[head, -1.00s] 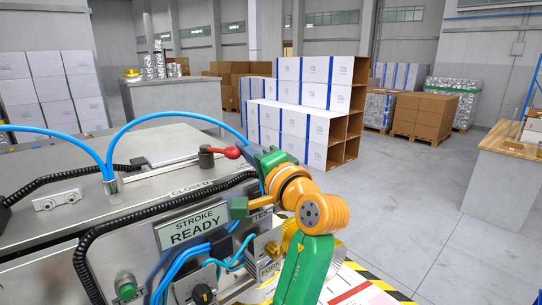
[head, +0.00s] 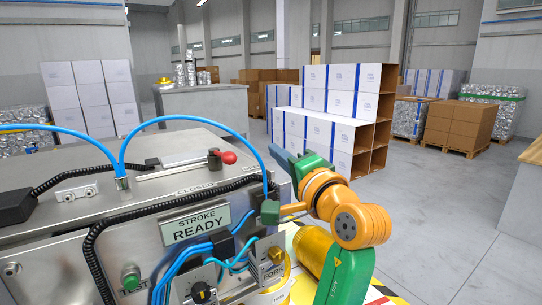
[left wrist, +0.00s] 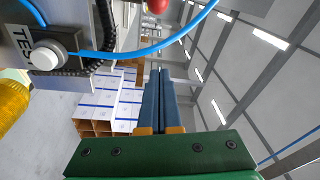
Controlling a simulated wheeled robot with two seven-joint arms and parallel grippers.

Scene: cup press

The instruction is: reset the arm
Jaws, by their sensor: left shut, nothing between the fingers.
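My left gripper (head: 283,158), with dark blue fingers on a green body, is raised beside the right end of the metal press (head: 60,240). It also shows in the left wrist view (left wrist: 160,75), where its fingers lie together with nothing between them. The red-knobbed lever (head: 228,157) on the press top is to the left of the gripper and apart from it. The press display (head: 195,226) reads "STROKE READY". My right gripper is out of view.
Blue hoses (head: 190,119) arch over the press near the gripper. White boxes (head: 325,130) are stacked behind. Open grey floor (head: 440,200) lies to the right.

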